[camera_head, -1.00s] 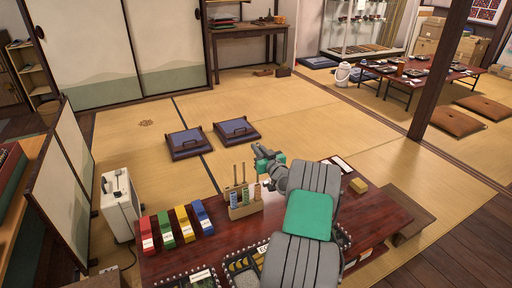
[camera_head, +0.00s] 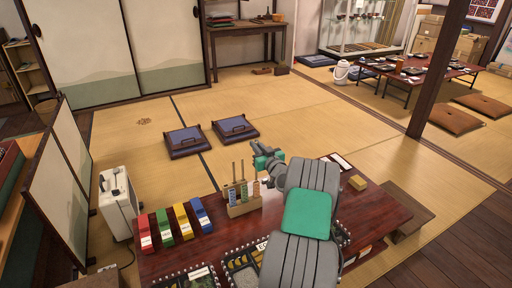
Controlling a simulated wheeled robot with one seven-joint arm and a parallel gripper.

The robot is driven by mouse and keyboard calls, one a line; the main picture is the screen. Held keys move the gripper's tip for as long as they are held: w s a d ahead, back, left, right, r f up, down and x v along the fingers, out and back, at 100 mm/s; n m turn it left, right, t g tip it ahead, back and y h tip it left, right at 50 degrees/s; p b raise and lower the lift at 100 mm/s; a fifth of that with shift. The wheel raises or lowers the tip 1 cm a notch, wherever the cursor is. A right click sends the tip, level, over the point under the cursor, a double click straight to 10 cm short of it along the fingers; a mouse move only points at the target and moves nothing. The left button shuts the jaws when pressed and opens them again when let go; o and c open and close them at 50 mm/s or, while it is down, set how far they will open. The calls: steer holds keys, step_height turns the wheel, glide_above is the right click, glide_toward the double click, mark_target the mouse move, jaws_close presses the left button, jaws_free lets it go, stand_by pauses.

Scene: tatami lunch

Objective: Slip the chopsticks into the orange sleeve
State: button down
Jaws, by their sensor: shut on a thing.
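A wooden holder (camera_head: 244,209) stands on the dark red table and carries upright patterned sleeves in green, blue and orange. The orange sleeve (camera_head: 256,190) is the rightmost, nearest my gripper. Thin sticks (camera_head: 238,172) rise from the two sleeves to its left. My gripper (camera_head: 262,160), with green-teal fingers, is just above and slightly right of the orange sleeve. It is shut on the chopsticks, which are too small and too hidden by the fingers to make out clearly. I cannot tell whether their tips are inside the sleeve.
Red, green, yellow and blue boxes (camera_head: 181,222) stand left of the holder. Dark trays (camera_head: 245,268) lie along the table's front, partly behind my arm. Two blue cushions (camera_head: 185,141) lie on the tatami behind the table.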

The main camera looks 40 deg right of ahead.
steer(key=shift+f+b, duration=0.35)
steer(key=shift+b, duration=0.75)
stand_by(0.6)
steer(key=shift+f, duration=0.1)
steer(key=shift+f+b, duration=0.5)
steer(key=shift+b, duration=0.25)
steer(key=shift+f+b, duration=0.25)
steer(key=shift+b, duration=0.1)
steer(key=shift+f+b, duration=0.8)
steer(key=shift+b, duration=0.2)
steer(key=shift+f, duration=0.1)
steer(key=shift+f+b, duration=0.95)
steer(key=shift+b, duration=0.15)
steer(key=shift+f+b, duration=0.95)
steer(key=shift+b, duration=0.15)
